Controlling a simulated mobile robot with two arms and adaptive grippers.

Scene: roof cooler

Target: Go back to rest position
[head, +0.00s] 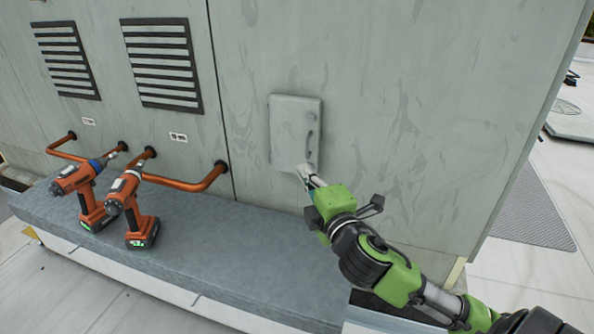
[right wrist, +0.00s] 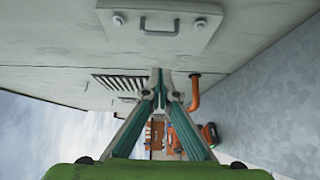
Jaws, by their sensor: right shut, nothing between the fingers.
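My right gripper (head: 304,172) is in front of the grey cooler wall, at the lower part of a small closed panel (head: 292,130) with a handle (head: 311,139). In the right wrist view the gripper's fingertips (right wrist: 161,76) meet, with nothing between them. The panel (right wrist: 160,22) and its handle (right wrist: 160,30) show at the top of that view, apart from the fingers. My right arm comes in from the lower right. My left gripper is not in view.
Two orange drills (head: 84,194) (head: 130,208) stand on the grey ledge (head: 230,250) at the left. Copper pipes (head: 190,184) stick out of the wall behind them. Two vents (head: 162,65) (head: 66,60) are above. The ledge's right part is clear of objects.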

